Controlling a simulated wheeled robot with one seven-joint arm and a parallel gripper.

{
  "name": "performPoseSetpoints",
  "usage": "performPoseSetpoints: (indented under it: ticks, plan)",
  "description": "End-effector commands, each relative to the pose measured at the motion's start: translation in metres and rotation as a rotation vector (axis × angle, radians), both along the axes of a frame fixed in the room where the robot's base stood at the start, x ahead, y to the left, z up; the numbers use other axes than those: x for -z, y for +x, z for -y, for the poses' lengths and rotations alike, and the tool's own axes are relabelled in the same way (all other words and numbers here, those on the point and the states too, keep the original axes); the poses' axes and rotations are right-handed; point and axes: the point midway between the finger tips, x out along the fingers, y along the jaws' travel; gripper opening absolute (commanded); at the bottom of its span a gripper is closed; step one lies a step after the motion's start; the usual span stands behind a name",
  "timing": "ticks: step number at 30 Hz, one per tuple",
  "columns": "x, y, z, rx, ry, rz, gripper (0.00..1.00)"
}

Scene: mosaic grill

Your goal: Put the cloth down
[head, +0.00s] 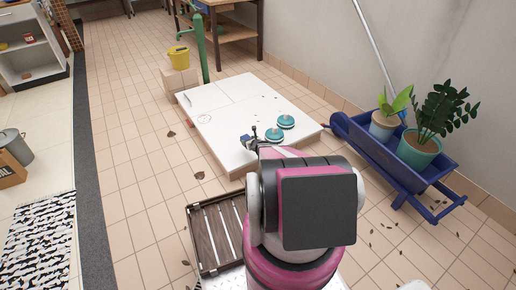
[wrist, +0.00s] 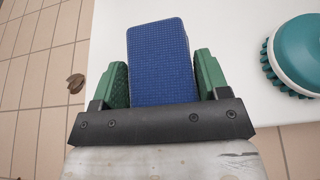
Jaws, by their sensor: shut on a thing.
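My gripper (wrist: 163,82) is shut on a folded blue cloth (wrist: 160,50), which sits between its two green finger pads and sticks out past them. In the head view the cloth (head: 246,139) shows small beyond my arm, over the near part of a white platform (head: 225,110). My gripper (head: 254,143) is mostly hidden behind my wrist there. The wrist view shows the white platform (wrist: 240,30) under and around the cloth. I cannot tell whether the cloth touches it.
Two round teal brushes (head: 286,121) lie on the platform right of the cloth; one shows close in the wrist view (wrist: 305,55). A blue wheelbarrow (head: 400,165) with potted plants stands right. A slatted wooden crate (head: 207,236) lies in front. The platform's left part is mostly clear.

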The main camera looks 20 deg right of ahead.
Motion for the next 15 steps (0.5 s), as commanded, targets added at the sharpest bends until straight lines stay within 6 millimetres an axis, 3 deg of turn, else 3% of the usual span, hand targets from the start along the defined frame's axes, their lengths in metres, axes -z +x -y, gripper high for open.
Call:
performPoseSetpoints:
  ticks: [6,15]
  plan:
    - [0.029,0.013,0.045,0.002,0.000,0.001,0.42]
    - [0.045,0.017,0.073,-0.001,0.001,0.000,0.42]
